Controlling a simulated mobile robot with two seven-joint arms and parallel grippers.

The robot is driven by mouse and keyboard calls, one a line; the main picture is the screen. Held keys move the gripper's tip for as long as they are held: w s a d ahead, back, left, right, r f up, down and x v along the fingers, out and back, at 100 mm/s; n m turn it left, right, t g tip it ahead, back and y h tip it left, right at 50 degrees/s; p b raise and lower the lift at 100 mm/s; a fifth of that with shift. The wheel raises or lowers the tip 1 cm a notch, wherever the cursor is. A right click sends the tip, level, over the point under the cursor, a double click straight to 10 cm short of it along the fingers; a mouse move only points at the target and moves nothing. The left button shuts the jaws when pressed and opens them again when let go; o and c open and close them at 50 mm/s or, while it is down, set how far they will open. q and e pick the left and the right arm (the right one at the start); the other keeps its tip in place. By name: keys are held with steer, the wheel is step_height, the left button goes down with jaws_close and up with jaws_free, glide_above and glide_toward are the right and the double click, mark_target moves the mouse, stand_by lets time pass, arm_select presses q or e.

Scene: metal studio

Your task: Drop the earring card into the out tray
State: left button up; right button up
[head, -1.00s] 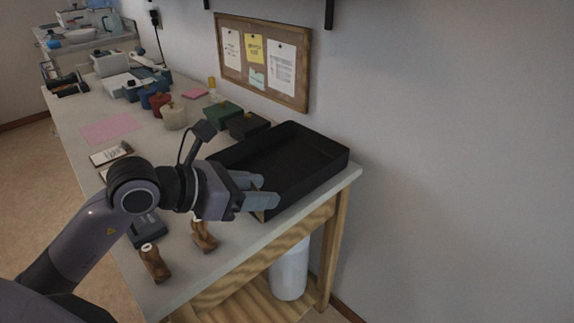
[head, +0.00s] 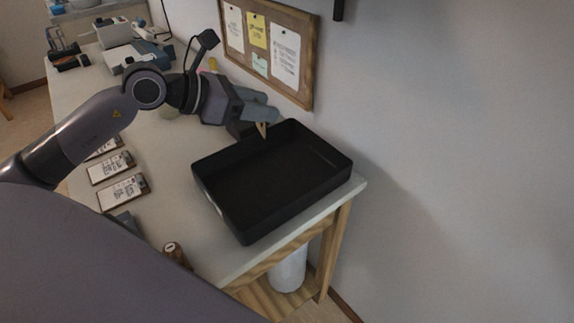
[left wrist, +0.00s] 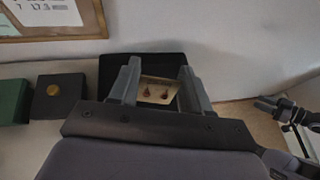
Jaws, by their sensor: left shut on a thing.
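My left gripper (head: 268,108) is shut on the earring card (head: 262,130), which shows only as a thin tan edge below the fingertips in the head view. In the left wrist view the card (left wrist: 157,90) is a pale tan piece with two brownish earrings, between the two grey fingers. The out tray (head: 243,222) is a black, open, shallow box at the table's near right corner, and its floor looks empty. The gripper and card are above its far left edge. A dark jointed part at the right of the left wrist view may be my right gripper (left wrist: 285,108); its jaws are unclear.
Several framed label cards (head: 122,193) lie along the table's left side. A brown wooden-handled tool (head: 175,254) stands near the front. A dark box (left wrist: 60,98) and a green box (left wrist: 14,101) are left of the tray. The pinboard (head: 312,60) and wall rise behind.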

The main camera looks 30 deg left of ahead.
mark_target(260, 128)
arm_select(q)
step_height(260, 128, down, 5)
steer(key=b, duration=0.3)
steer(key=shift+s, duration=0.1)
steer(key=shift+f+b, duration=0.35)
steer(key=shift+f, duration=0.1)
arm_select(e)
steer(key=shift+s+a+f, duration=0.1)
steer(key=shift+a+f, duration=0.05)
steer(key=shift+f, duration=0.5)
steer(key=shift+a+f, duration=0.15)
steer(key=shift+f, duration=0.45)
arm_select(q)
steer(key=o, duration=1.1)
steer(key=shift+c, duration=0.2)
arm_select(e)
steer(key=shift+r, duration=0.1)
arm_select(q)
steer(key=shift+a, duration=0.1)
